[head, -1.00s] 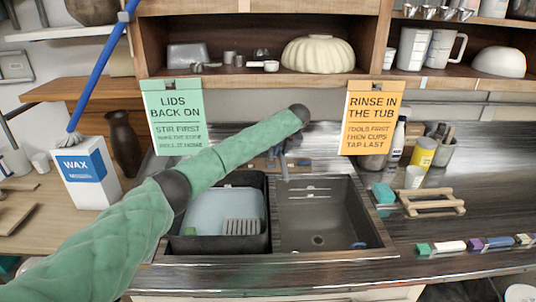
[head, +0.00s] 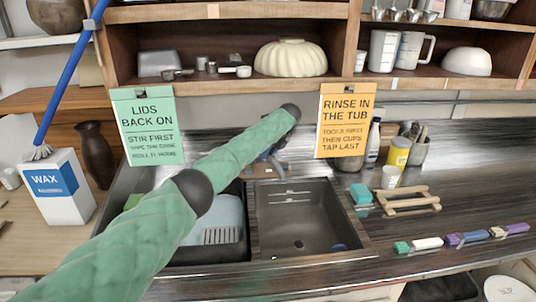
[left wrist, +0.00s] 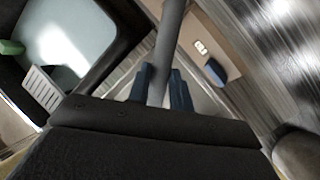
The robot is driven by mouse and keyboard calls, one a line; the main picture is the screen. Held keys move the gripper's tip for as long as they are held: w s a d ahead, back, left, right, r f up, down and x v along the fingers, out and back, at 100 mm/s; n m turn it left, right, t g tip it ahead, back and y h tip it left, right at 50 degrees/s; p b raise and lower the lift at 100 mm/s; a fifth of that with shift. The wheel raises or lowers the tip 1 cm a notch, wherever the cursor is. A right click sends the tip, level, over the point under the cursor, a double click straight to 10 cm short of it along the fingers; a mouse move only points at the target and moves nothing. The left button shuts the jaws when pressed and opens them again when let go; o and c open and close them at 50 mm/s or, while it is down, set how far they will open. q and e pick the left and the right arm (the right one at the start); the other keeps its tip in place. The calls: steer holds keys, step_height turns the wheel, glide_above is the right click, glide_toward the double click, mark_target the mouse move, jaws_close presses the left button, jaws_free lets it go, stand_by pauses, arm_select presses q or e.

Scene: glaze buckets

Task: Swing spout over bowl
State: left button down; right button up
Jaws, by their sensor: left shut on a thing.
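The sink has two bowls. The right bowl (head: 292,222) is grey and open, with a drain in its floor. The left bowl holds a dark tub (head: 215,252) with a pale blue tray (head: 222,214) in it. My left arm, in a green sleeve, reaches across the left bowl to the tap at the back. My left gripper (head: 264,167) is small and partly hidden there. In the left wrist view its blue fingers (left wrist: 161,88) are shut on the grey tube of the spout (left wrist: 168,40). The spout's far end is unclear. My right gripper is not in view.
A blue item (head: 338,247) lies at the right bowl's edge. A wooden rack (head: 408,200), teal sponge (head: 361,193) and yellow can (head: 398,152) stand on the right counter. Signs hang from the shelf: green (head: 150,128) and orange (head: 345,120). A wax box (head: 58,186) stands left.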

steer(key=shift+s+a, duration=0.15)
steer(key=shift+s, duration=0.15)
arm_select(q)
steer(key=c, duration=1.3)
jaws_free()
steer(key=shift+o, duration=0.2)
steer(key=shift+a, duration=0.15)
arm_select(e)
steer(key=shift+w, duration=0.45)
